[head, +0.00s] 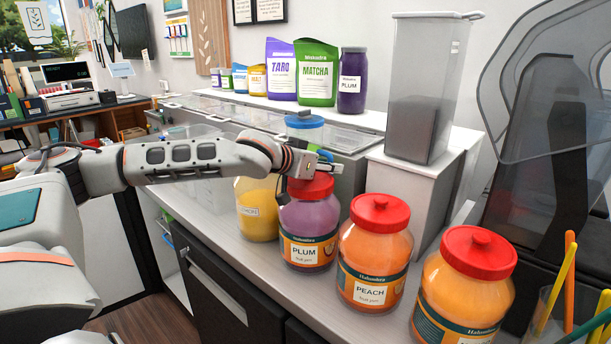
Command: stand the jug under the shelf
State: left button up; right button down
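No vessel is labelled as the jug. A big plum jar (309,224) with a purple filling and red lid stands upright on the counter, below the raised shelf (371,120). My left gripper (325,167) is at its lid, partly in front of it; contact and finger opening are unclear. A yellow jar (257,212) stands to its left, its top hidden by my arm. A peach jar (374,255) and another orange jar (463,290), both red-lidded, stand to the right. A blue-lidded clear vessel (304,122) shows behind my gripper, its lower part hidden. My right gripper is not in view.
Taro (281,75) and matcha (316,80) pouches and a small plum jar (352,85) stand on the shelf. A tall clear container (425,90) stands on a white box. A cup of coloured sticks (552,315) is at the lower right. Jars crowd the counter.

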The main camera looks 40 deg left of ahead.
pick_arm(q)
jog(key=shift+c, duration=0.3)
grip_shut()
jog(key=shift+w+a+r, duration=0.1)
jog(key=shift+w+r, duration=0.05)
jog(key=shift+r, duration=0.05)
jog(key=shift+r, duration=0.1)
